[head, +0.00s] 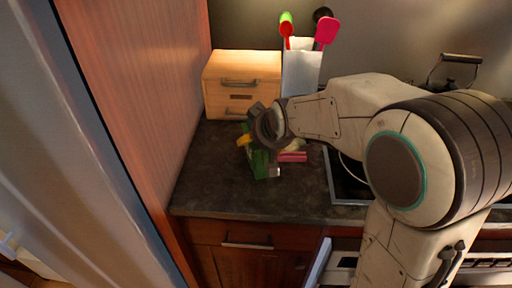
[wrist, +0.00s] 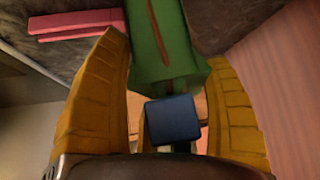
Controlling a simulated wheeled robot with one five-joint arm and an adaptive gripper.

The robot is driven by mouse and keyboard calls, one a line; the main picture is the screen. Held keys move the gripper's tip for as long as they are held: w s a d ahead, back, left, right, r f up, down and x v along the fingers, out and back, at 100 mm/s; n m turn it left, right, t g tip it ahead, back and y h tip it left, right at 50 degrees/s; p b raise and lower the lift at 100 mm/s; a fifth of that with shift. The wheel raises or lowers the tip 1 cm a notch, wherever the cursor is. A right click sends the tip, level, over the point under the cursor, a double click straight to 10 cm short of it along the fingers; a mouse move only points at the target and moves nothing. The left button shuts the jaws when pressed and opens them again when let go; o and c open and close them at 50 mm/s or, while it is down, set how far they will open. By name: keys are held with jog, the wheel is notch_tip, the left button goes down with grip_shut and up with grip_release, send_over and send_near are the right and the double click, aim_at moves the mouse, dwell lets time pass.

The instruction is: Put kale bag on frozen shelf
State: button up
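A green item (head: 260,164), probably the kale bag, is on the dark countertop below my gripper in the head view. In the wrist view the green item (wrist: 160,45) shows a brown stripe and extends between and beyond my two yellow fingers. My gripper (wrist: 163,55) is spread open around it. The fingertips are close to its sides; I cannot tell whether they touch. In the head view my gripper (head: 252,142) is small and partly hides the item. The frozen shelf cannot be made out.
A pink item (head: 292,156) lies right of the green one. A small blue block (wrist: 172,122) shows between the fingers. A wooden drawer box (head: 240,75) and a white utensil holder (head: 301,72) stand behind. A tall wooden panel (head: 145,90) borders the left. The front countertop (head: 240,200) is clear.

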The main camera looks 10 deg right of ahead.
jog(key=shift+r, duration=0.1)
jog(key=c, duration=0.8)
jog(key=shift+r, duration=0.15)
